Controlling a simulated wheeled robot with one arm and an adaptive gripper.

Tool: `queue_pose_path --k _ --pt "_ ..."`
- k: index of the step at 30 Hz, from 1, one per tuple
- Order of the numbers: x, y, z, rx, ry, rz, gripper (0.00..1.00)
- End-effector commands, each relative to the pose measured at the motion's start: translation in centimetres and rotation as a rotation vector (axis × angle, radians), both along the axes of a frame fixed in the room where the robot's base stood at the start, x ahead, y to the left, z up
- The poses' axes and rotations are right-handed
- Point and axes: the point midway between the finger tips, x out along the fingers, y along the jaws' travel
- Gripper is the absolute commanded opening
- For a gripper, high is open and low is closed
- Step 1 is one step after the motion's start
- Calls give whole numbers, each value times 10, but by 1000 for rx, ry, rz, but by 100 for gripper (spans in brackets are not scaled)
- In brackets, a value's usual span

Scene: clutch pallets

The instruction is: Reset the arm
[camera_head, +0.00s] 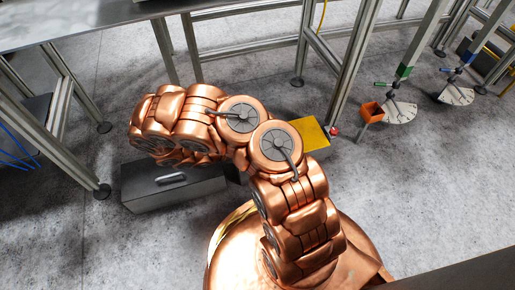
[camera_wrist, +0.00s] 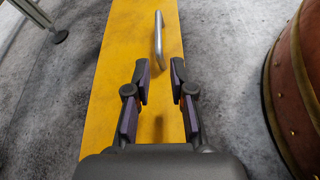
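My gripper (camera_wrist: 160,85) shows in the wrist view with its two dark fingers apart and nothing between them. It is above a yellow surface (camera_wrist: 115,60) that has a silver bar handle (camera_wrist: 158,42) just beyond the fingertips; the fingers do not close on the handle. In the head view my copper arm is folded over the middle of the scene, and the gripper is hidden behind it. Part of a yellow-topped thing (camera_head: 313,135) shows to the right of the arm.
A grey box (camera_head: 150,195) with a silver handle stands on the floor left of my arm. Metal-framed tables stand behind, with legs (camera_head: 350,70) near the arm. An orange holder (camera_head: 372,112) and angle-marked plates (camera_head: 400,112) are at right. Grey floor (camera_head: 420,190) is open at right.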

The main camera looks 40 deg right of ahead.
Motion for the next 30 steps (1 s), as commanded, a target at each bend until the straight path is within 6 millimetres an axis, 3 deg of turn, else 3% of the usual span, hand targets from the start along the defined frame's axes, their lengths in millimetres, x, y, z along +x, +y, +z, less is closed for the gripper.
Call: queue_pose_path --k 9,13,20,30 --pt "0 -1 2 -1 -1 -2 23" --pt "1 -5 25 -10 -22 -25 23" --pt "0 -22 126 -41 -131 -145 23" --pt "-24 -32 271 -47 -298 -351 23"
